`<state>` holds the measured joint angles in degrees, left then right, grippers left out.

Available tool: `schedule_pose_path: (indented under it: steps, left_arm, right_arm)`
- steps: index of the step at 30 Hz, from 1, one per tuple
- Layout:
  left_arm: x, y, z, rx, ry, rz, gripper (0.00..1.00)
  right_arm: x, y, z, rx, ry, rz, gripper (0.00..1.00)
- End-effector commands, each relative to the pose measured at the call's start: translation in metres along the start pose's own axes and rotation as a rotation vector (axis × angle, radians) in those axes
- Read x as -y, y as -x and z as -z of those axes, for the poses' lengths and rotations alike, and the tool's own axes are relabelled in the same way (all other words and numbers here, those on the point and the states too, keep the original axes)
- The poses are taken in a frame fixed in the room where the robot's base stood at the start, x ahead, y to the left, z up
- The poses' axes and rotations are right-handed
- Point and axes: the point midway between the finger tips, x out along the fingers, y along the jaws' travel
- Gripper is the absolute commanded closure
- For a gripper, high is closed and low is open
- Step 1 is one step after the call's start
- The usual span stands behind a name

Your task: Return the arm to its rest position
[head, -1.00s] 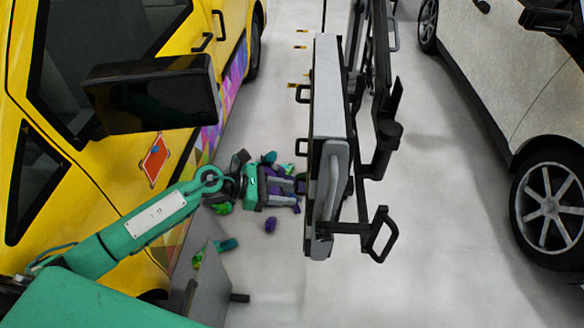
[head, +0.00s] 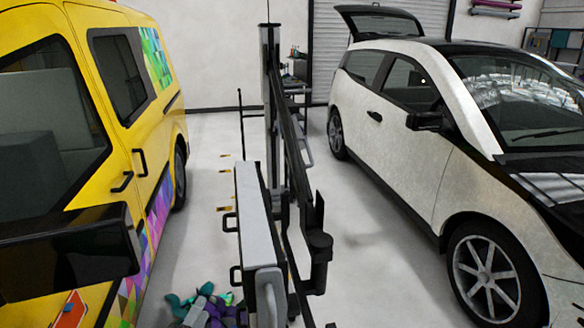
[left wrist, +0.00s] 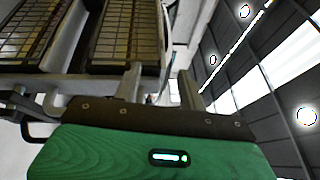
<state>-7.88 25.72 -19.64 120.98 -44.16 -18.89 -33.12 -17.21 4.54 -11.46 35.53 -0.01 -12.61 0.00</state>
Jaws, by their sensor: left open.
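My left gripper (left wrist: 160,82) shows in the left wrist view with its two fingers spread apart and nothing between them. Its green wrist body (left wrist: 150,153) fills the bottom of that view. My left forearm is out of the head view. My right gripper is not in view.
A yellow van (head: 150,150) stands on the left and a white car (head: 400,140) on the right. A grey and black upright rig (head: 258,215) stands between them, close to the scraps. Floor (head: 375,235) is clear between rig and car. A gridded panel (left wrist: 125,40) looms near the left wrist.

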Motion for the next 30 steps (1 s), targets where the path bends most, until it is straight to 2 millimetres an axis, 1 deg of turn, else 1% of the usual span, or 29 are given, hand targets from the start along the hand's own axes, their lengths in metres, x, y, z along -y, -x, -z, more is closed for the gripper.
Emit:
schedule_pose_path:
  steps: [1, 5, 6, 8, 11, 15, 18, 21, 25, 29, 30]
  left_arm:
    - [-0.007, 0.010, -0.005, 0.061, 0.104, -0.051, 0.59]
    - [-0.033, 0.038, -0.020, 0.230, 0.374, -0.197, 0.59]
    - [-0.041, 0.049, -0.022, 0.282, 0.455, -0.244, 0.59]
    - [-0.055, 0.066, -0.024, 0.359, 0.572, -0.317, 0.59]
    - [-0.076, 0.099, -0.023, 0.489, 0.760, -0.443, 0.59]
    - [-0.102, 0.151, -0.011, 0.666, 0.998, -0.626, 0.59]
    - [-0.112, 0.185, 0.002, 0.775, 1.128, -0.743, 0.59]
    - [-0.118, 0.214, 0.014, 0.865, 1.226, -0.842, 0.59]
    - [-0.120, 0.248, 0.030, 0.966, 1.326, -0.960, 0.59]
    - [-0.118, 0.280, 0.046, 1.060, 1.403, -1.071, 0.59]
    - [-0.130, 0.276, 0.046, 1.062, 1.399, -1.073, 0.59]
  right_arm:
    - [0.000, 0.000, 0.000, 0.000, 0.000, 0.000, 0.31]
    - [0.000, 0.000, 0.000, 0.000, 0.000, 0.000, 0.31]
    - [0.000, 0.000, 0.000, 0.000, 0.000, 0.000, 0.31]
    - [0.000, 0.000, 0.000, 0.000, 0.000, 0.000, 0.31]
    - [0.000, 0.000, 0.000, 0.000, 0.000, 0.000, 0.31]
    - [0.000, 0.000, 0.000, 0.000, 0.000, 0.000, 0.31]
    - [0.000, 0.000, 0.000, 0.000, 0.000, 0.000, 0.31]
    - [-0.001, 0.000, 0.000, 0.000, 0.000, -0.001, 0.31]
    - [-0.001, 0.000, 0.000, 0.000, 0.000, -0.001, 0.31]
    - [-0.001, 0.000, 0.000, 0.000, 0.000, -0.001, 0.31]
    - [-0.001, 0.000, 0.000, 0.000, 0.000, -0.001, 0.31]
